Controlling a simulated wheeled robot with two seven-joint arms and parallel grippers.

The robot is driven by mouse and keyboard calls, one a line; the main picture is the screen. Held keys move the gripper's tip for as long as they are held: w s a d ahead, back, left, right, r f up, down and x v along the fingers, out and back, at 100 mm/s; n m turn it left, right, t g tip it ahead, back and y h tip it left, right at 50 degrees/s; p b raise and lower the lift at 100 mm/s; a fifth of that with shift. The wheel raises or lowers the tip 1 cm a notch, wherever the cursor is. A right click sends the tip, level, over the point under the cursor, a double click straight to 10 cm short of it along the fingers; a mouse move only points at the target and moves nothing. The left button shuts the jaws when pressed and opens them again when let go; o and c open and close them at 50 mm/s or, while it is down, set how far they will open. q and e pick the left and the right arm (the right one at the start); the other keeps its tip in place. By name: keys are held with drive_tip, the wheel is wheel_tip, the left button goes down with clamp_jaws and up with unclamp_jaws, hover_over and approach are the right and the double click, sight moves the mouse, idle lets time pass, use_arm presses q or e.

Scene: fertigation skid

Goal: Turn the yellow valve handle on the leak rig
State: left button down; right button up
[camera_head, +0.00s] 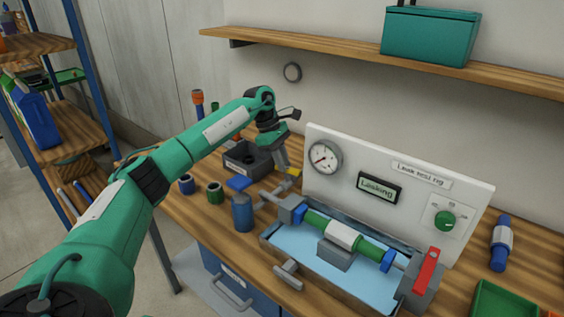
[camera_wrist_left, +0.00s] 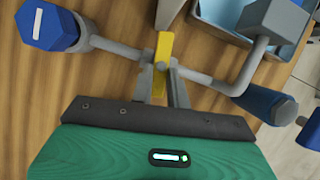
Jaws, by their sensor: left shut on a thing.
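The leak rig has a white panel (camera_head: 330,190) with a round gauge (camera_head: 325,158), a display reading "Leaking" (camera_head: 379,187) and a green knob (camera_head: 445,221). A grey pipe runs left from its water tray (camera_head: 385,291). The yellow valve handle (camera_wrist_left: 163,50) sits on this pipe; a small part of it shows in the head view (camera_head: 295,171). My left gripper (camera_head: 287,168) reaches it from above and behind. In the left wrist view, its fingers (camera_wrist_left: 161,74) are shut on the yellow handle, one on each side. My right gripper is not in view.
A blue cylinder (camera_head: 243,213) stands left of the tray. A dark box (camera_head: 247,160) is behind it near my left forearm. A red lever (camera_head: 427,270) stands at the tray's right end. A wooden shelf (camera_head: 330,49) overhangs at the back. A blue-capped pipe end (camera_wrist_left: 45,25) is close to my fingers.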

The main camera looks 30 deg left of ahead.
use_arm(q)
drive_tip(key=shift+w+m+g, duration=0.2)
drive_tip(key=shift+m+g, duration=0.1)
drive_tip(key=shift+m, duration=0.5)
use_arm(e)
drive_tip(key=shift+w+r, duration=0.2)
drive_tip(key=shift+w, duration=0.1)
use_arm(q)
drive_tip(key=shift+r+m, duration=0.1)
drive_tip(key=shift+m, duration=0.2)
drive_tip(key=c, duration=1.4)
unclamp_jaws()
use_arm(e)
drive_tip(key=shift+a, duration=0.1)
use_arm(q)
drive_tip(key=shift+o, duration=0.2)
